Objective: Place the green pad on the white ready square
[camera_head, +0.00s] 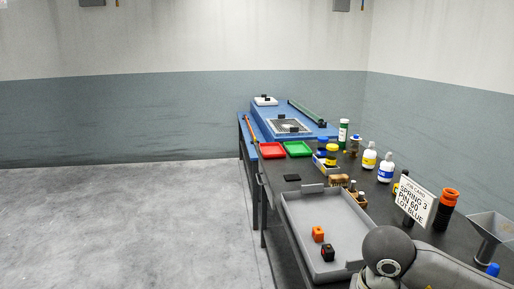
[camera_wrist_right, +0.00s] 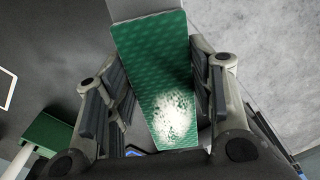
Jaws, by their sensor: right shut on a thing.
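The green pad (camera_wrist_right: 158,75) shows in the right wrist view as a long dotted green piece with a bright pale patch near its lower end. My right gripper (camera_wrist_right: 160,85) has its fingers on both sides of it and is shut on it. A white-edged shape (camera_wrist_right: 12,80) is cut off at the left of that view; I cannot tell whether it is the white ready square. In the head view I cannot pick out the square or the held pad. My left gripper is in neither view.
A dark bench carries a grey tray (camera_head: 289,216) with orange and dark blocks, a red tray (camera_head: 272,150), a green tray (camera_head: 298,148), bottles (camera_head: 385,170) and a job card (camera_head: 415,200). A blue machine (camera_head: 262,118) stands at the far end. The floor at left is clear.

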